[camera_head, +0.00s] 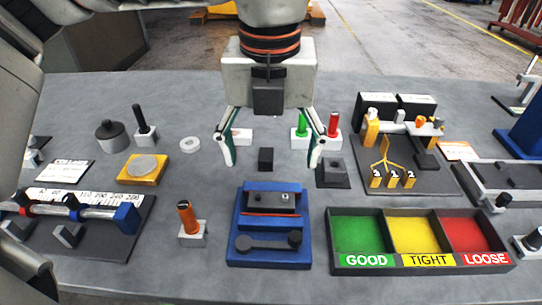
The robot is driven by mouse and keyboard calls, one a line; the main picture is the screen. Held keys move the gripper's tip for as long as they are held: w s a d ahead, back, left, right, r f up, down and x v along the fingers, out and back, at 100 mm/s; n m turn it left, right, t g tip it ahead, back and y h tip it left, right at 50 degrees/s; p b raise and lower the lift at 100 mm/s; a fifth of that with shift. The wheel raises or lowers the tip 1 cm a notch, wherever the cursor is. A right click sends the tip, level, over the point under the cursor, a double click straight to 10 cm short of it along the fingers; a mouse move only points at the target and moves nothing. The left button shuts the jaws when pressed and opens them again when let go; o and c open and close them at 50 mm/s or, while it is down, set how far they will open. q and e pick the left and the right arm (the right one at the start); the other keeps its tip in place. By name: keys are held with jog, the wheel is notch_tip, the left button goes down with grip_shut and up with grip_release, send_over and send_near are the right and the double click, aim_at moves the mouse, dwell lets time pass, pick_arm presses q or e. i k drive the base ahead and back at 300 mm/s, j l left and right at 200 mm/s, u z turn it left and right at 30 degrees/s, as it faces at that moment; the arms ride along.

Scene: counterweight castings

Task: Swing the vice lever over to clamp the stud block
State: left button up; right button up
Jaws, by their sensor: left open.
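The blue vice (234,246) sits near the front middle of the bench. A grey stud block (271,200) with small dark holes or studs on top lies between its jaws. My left gripper (271,153) points down behind the vice, fingers wide apart and empty. It is apart from the lever and the block. My right gripper is not in view.
A small black block (265,159) stands between the finger lines. An orange-handled tool (188,216) stands left of the vice. A GOOD/TIGHT/LOOSE tray (335,262) is close on the right. A dark square block (333,174) sits behind the tray.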

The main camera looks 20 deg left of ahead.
aim_at(244, 244)
jog(key=k, duration=1.5)
